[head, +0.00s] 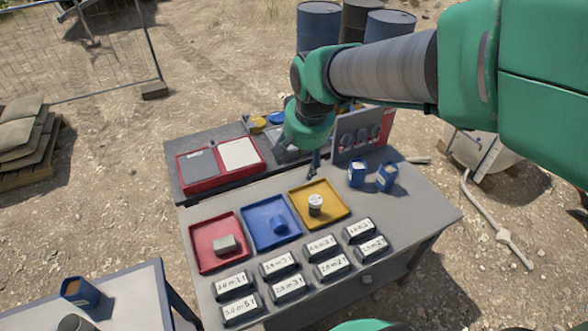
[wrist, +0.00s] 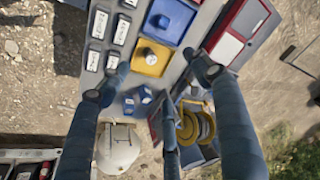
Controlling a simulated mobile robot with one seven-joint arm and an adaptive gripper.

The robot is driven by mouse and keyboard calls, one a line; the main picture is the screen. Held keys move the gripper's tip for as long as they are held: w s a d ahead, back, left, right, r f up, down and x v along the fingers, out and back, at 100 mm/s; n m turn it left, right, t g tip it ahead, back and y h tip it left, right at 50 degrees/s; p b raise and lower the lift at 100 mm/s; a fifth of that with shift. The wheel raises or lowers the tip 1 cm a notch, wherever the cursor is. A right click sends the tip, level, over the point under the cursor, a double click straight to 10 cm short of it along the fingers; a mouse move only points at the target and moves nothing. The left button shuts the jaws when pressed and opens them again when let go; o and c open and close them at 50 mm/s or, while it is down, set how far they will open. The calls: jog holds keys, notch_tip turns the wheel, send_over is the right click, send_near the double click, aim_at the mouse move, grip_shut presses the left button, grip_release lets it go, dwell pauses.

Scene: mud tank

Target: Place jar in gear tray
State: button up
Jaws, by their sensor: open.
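A small jar with a white top and darker body (head: 316,202) stands upright in the yellow tray (head: 338,214). In the wrist view a dark round shape (wrist: 148,52), probably the jar, is in the yellow tray (wrist: 152,70). A blue tray (head: 256,240) holds a blue item (head: 278,224), and a red tray (head: 197,258) holds a grey block (head: 225,243). I cannot tell which tray is the gear tray. My gripper (head: 312,172) is open and empty, above the table behind the yellow tray. Its spread fingers show in the wrist view (wrist: 158,78).
Several labelled black boxes (head: 278,264) fill the table's front. Two blue containers (head: 357,173) (head: 387,176) stand right of the yellow tray. A grey upright panel (head: 356,145) stands behind. A second table at front left holds a blue box (head: 80,292).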

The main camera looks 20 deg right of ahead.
jog(key=s+a+r+n+t, duration=0.1)
jog(key=s+a+r+n, duration=0.1)
jog(key=s, duration=0.6)
jog(key=s+a+r+n+t, duration=0.1)
jog(key=s+a+r+n, duration=0.1)
jog(key=s, duration=0.7)
notch_tip(320, 180, up, 2)
jog(key=shift+a, duration=0.75)
notch_tip(320, 180, down, 11)
jog(key=b, duration=1.1)
